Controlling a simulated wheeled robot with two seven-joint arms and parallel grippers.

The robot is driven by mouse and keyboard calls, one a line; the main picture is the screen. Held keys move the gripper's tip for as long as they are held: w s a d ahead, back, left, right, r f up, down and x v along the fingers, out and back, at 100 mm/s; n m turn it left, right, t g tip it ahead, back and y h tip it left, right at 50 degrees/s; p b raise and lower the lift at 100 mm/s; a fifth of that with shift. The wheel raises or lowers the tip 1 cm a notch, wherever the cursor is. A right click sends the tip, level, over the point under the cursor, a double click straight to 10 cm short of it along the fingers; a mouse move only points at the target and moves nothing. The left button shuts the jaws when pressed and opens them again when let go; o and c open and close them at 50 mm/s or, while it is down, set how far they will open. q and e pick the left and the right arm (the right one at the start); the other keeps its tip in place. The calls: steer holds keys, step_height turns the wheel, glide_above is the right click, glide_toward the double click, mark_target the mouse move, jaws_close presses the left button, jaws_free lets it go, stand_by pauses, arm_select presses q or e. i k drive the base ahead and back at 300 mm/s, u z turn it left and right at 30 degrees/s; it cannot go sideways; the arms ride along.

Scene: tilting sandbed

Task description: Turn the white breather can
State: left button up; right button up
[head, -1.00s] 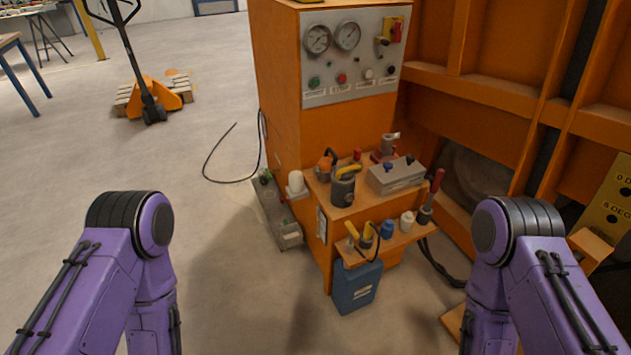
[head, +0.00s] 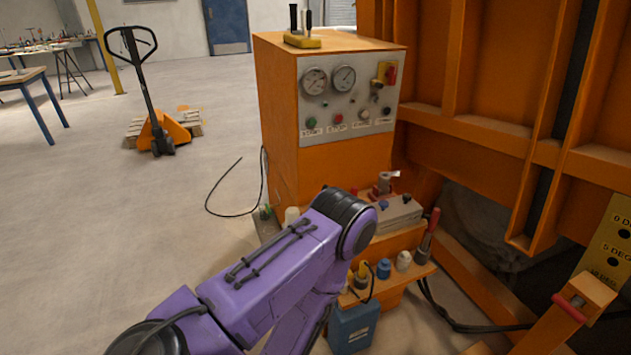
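A white can (head: 291,215), which looks like the breather can, sits at the left side of the orange cabinet (head: 345,160); only its upper part shows above my purple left arm. I cannot tell how it is fixed. Another small white container (head: 403,260) stands on the lower shelf at the right. My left arm reaches across the lower middle, its bent joint in front of the shelves. Neither gripper is in view, and my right arm is out of the picture.
The shelves hold a grey box (head: 397,215), a blue container (head: 383,268) and a red-handled tool (head: 431,228). A blue canister (head: 353,328) stands below. A black cable (head: 222,212) lies on the floor at left. Orange frame beams (head: 480,120) close off the right; the left floor is open.

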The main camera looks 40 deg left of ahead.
mark_target(292, 214)
steer(key=i, duration=1.05)
steer(key=u, duration=1.8)
